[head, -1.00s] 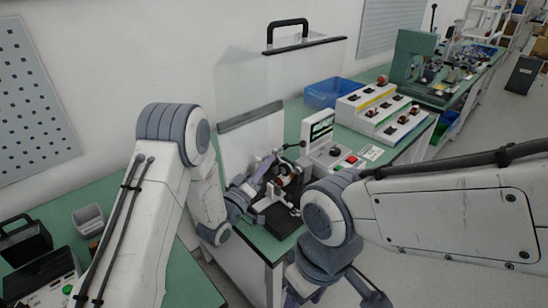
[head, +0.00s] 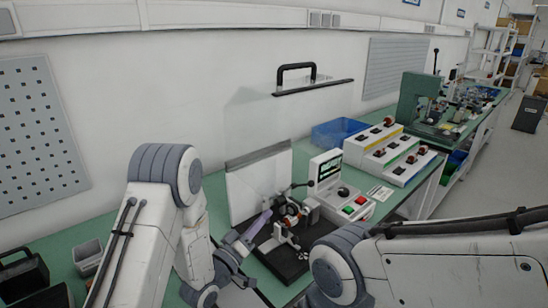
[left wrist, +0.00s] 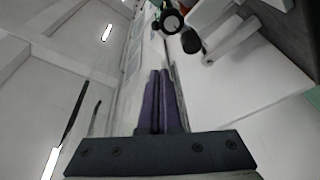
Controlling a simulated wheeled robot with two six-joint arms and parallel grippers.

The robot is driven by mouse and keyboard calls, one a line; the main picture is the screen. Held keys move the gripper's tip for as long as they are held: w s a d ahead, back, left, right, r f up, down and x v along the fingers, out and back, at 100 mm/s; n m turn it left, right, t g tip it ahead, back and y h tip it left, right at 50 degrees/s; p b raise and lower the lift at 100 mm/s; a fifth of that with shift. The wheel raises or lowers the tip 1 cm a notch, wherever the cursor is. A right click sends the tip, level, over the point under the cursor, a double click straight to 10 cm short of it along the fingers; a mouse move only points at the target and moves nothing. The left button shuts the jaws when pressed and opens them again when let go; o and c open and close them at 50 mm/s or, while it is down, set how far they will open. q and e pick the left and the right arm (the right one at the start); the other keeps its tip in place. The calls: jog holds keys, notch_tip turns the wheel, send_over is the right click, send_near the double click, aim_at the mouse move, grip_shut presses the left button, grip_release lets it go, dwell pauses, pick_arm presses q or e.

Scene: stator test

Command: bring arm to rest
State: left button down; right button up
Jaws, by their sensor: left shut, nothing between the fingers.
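My left arm comes in from the left of the head view, and its gripper (head: 265,216) is beside the test fixture with its purple fingers together and nothing between them. In the left wrist view the shut fingers (left wrist: 161,75) lie side by side, with no object in them. A copper-coloured stator (head: 290,211) sits in the fixture on a black base plate (head: 290,268), just right of the left gripper. I cannot tell whether they touch. My right arm crosses the lower right of the head view.
A test box with a small screen (head: 326,170) and buttons stands right of the fixture on the green bench.

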pick_arm(q)
jog(key=s+d+m+g+y+p, duration=0.2)
jog(key=s+d+m+g+y, duration=0.3)
jog(key=g, duration=0.2)
jog(key=s+a+r+m+g+y, duration=0.1)
jog(key=s+g, duration=0.2)
jog(key=s, duration=0.6)
jog(key=s+a+r+m+g+y+p, duration=0.1)
jog(key=s+a+r+m+g+y, duration=0.1)
jog(key=s, duration=0.7)
jog(key=s+a+r+m+g+y, duration=0.1)
jog(key=s+g, duration=0.3)
jog(key=s, duration=0.6)
jog(key=shift+a+r+m+g+y, duration=0.3)
jog(key=shift+a+r+g+y, duration=0.1)
jog(key=shift+a+r+y, duration=0.15)
